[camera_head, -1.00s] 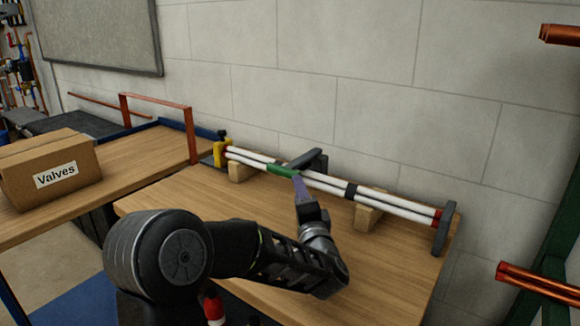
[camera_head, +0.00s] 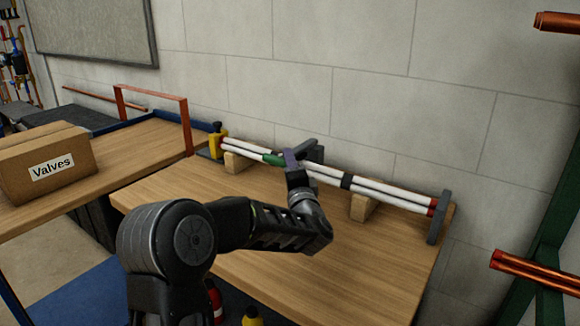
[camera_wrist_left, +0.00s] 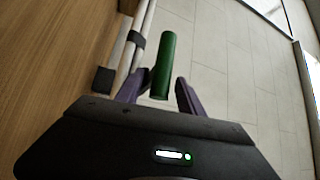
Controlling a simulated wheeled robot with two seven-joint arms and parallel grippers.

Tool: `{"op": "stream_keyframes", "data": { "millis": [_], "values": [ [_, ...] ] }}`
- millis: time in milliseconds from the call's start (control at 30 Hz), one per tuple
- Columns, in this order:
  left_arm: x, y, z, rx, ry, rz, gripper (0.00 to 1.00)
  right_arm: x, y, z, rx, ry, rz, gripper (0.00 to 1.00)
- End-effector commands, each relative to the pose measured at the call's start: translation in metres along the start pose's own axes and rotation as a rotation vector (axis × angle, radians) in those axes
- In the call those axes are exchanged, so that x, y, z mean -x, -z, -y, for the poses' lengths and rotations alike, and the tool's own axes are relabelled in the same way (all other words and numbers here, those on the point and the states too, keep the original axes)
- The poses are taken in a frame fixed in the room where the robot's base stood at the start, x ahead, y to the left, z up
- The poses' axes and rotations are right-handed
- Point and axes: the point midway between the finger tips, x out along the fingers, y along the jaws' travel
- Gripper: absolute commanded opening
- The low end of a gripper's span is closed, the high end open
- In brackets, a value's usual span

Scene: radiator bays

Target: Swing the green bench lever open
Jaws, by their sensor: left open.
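The green lever (camera_head: 273,160) is at the white pipes on the wooden bench, left of their middle. It stretches along the pipes in the head view. My left gripper (camera_head: 292,157) is at its right end, with purple fingers, and partly hides that end. In the left wrist view the green lever (camera_wrist_left: 164,62) stands up from between the two spread fingers, so my left gripper (camera_wrist_left: 157,92) is open around it or just behind it. Contact with the fingers cannot be told. My right gripper is not in view.
Two white pipes (camera_head: 393,193) rest on wooden blocks (camera_head: 363,207) along the wall, with a grey end plate (camera_head: 439,217) at right. A yellow fitting (camera_head: 217,141) is at their left end. A "Valves" box (camera_head: 45,165) stands at left. The bench front is clear.

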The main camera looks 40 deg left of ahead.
Motion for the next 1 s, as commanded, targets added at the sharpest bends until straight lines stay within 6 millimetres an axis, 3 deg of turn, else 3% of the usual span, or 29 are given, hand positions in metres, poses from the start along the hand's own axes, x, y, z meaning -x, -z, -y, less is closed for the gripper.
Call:
{"op": "stream_keyframes", "data": {
  "millis": [233, 767, 1000],
  "values": [
    [-0.0007, 0.0001, 0.0001, 0.000, 0.000, 0.000, 0.45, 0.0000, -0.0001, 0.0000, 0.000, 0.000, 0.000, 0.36],
    [-0.0005, 0.0000, 0.0000, 0.000, 0.000, 0.000, 0.02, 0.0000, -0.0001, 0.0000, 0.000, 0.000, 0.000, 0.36],
    [-0.0005, 0.0000, -0.0001, 0.000, 0.000, 0.000, 0.00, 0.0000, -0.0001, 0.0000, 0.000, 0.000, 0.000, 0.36]
  ]
}}
